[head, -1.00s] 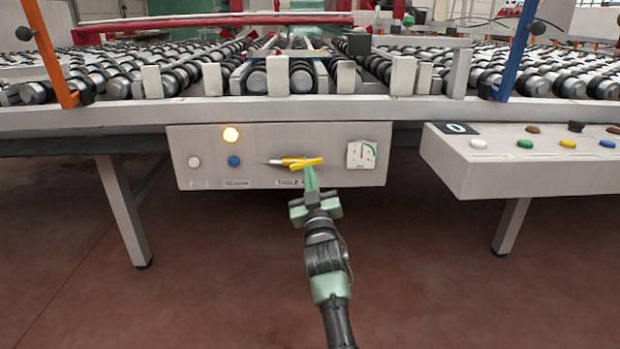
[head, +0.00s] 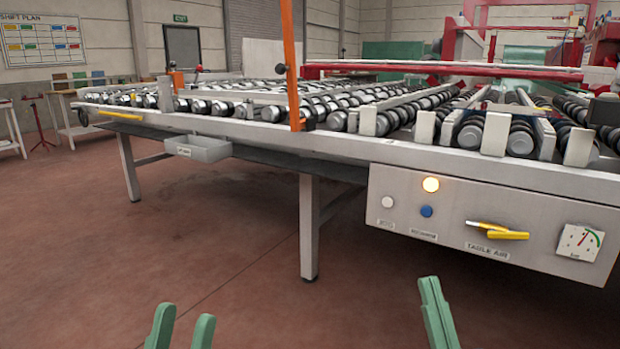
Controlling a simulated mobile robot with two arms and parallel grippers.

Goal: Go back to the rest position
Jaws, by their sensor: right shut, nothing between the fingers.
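My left gripper (head: 184,314) shows at the bottom edge, left of the middle. Its two green fingers stand apart with nothing between them. My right gripper (head: 431,282) shows at the bottom, right of the middle, with its green fingers together and empty. It is apart from the control panel (head: 390,238). On the panel the yellow lever (head: 500,231) lies roughly horizontal above the "TABLE AIR" label. Both arms behind the grippers are out of frame.
The roller table (head: 340,152) runs across the view, with a leg (head: 309,225) near the middle. A grey tray (head: 198,147) hangs from its front edge. The panel carries a lit lamp (head: 430,184) and a gauge (head: 579,242). The red floor (head: 130,255) at left is clear.

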